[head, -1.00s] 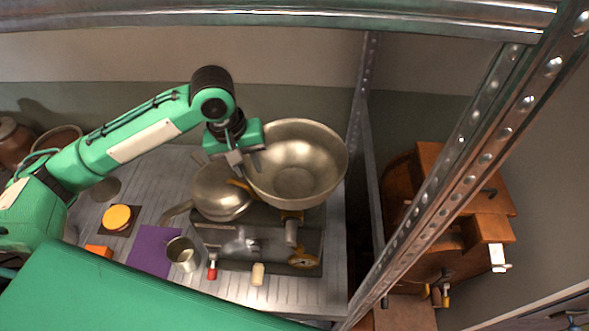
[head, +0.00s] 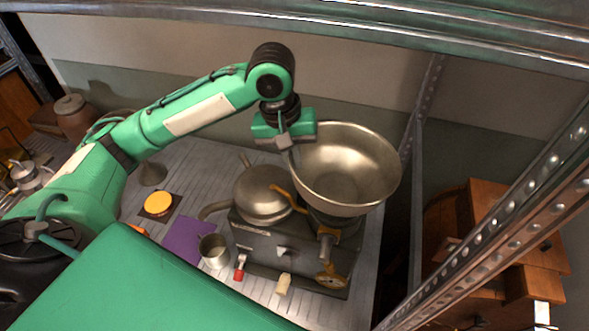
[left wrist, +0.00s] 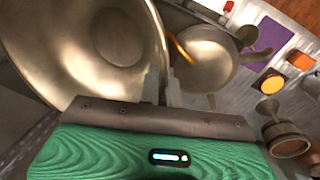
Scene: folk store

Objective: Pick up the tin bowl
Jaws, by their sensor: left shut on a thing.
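The tin bowl (head: 350,180) is a wide, shiny metal bowl above the right part of a dark metal appliance (head: 262,246). My left gripper (head: 288,152) is shut on the bowl's left rim from above. In the left wrist view the bowl (left wrist: 70,45) fills the upper left, and its rim passes between the fingers of the gripper (left wrist: 165,85). The bowl looks close to level. I cannot tell whether its base touches the appliance under it. My right gripper is not in view.
A lidded pan (head: 263,193) stands close left of the bowl. A small metal cup (head: 213,250), a purple cloth (head: 185,238) and a yellow disc (head: 158,203) lie further left. A metal shelf post (head: 490,215) rises right of the bowl.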

